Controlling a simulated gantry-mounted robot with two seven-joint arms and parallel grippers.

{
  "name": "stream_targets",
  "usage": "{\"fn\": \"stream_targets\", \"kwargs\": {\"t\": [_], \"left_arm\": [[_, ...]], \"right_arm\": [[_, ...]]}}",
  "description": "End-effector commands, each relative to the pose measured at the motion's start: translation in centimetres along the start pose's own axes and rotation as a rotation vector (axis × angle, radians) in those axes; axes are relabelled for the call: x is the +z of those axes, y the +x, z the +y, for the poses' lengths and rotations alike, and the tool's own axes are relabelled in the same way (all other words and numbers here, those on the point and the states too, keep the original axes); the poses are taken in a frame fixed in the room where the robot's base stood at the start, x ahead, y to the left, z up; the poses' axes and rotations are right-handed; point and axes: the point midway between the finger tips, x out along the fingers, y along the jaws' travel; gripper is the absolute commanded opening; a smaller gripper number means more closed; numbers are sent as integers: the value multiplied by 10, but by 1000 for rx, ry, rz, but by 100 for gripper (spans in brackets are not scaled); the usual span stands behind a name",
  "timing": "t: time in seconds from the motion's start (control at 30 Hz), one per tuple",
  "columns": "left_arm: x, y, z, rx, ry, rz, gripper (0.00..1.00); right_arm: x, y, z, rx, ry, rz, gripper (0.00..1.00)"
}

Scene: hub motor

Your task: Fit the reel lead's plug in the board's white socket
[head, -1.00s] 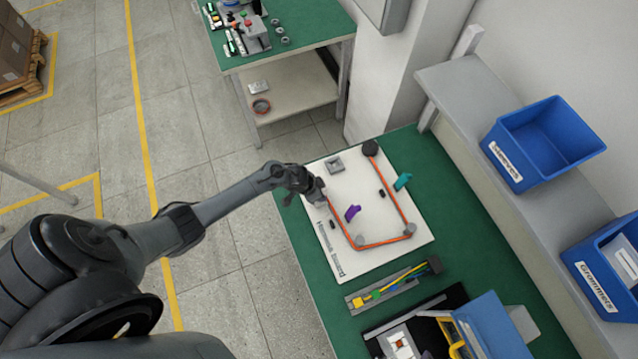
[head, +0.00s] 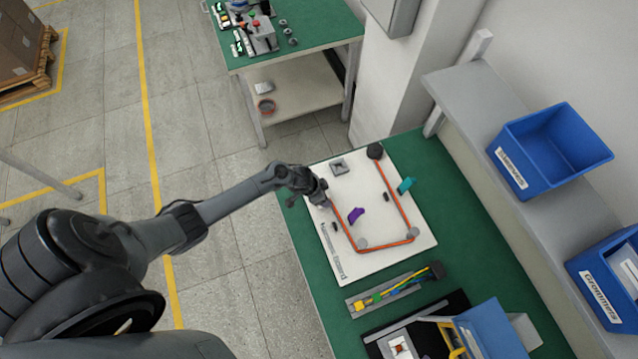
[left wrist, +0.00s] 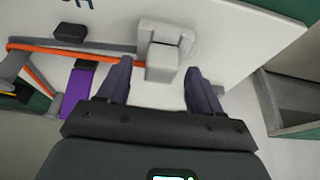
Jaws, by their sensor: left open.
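The white board (head: 395,240) lies on the green bench. The dark reel (head: 375,151) sits at its far corner. The orange lead (head: 388,187) runs from it past two grey posts (head: 362,243) to my left gripper (head: 321,201). In the left wrist view my left gripper (left wrist: 158,78) is open, its fingers apart on either side of a small pale block (left wrist: 162,63), which looks like the plug at the end of the orange lead (left wrist: 115,56). This block meets a larger white block (left wrist: 170,32), apparently the socket. How deep it sits cannot be told. My right gripper is not in view.
A grey tray with coloured wires (head: 395,289) lies near the board. Blue bins (head: 550,150) stand on the shelf at right.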

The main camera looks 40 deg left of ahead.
Motion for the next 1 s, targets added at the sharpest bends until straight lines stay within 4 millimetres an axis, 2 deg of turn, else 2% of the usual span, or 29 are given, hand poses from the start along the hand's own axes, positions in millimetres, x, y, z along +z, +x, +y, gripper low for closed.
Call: {"fn": "stream_targets", "kwargs": {"t": [0.17, 0.6, 0.8, 1.0], "left_arm": [[0, -19, -1, -1, 2, 1, 65], [-1, -89, -1, -2, 1, 1, 65], [0, -103, 0, -1, 1, -1, 65], [0, -106, 0, -1, 1, -1, 65]], "right_arm": [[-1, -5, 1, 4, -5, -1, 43], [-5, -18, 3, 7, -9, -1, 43], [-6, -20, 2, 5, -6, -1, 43], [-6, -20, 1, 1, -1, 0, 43]]}}
